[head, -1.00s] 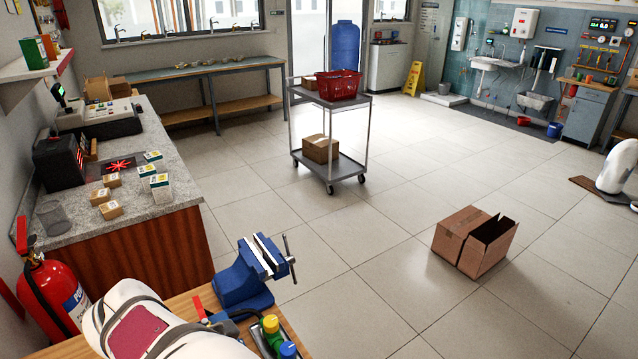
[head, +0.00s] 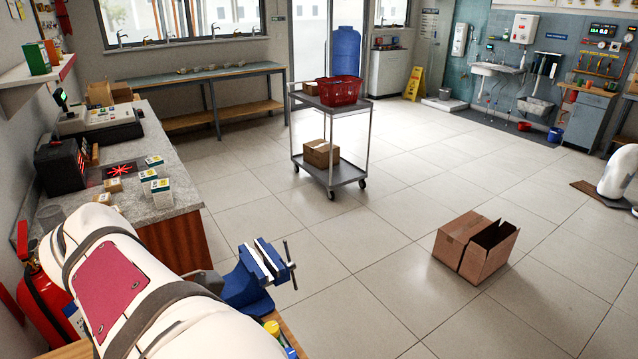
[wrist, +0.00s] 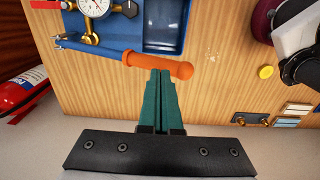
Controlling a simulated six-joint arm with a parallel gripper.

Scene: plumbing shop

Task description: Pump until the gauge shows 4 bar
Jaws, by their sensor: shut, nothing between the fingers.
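In the wrist view, the test pump has a round white-faced gauge (wrist: 91,14) at upper left, with brass fittings. Its needle is too small to read. The blue tank (wrist: 165,25) sits beside it. The blue lever (wrist: 88,48) runs to a fat orange handle (wrist: 157,65) at upper centre. My gripper (wrist: 161,72) is shut and empty. Its green fingers point at the handle, and their tips overlap its near edge in the picture. I cannot tell whether they touch it. The pump and my gripper are hidden behind my arm or out of frame in the head view.
The wooden bench (wrist: 215,85) carries a yellow button-like disc (wrist: 265,72) and dark objects at right. A red extinguisher (wrist: 22,92) stands left of it. A blue vise (head: 248,283) is at the bench's far end. An open carton (head: 475,247) lies on the floor.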

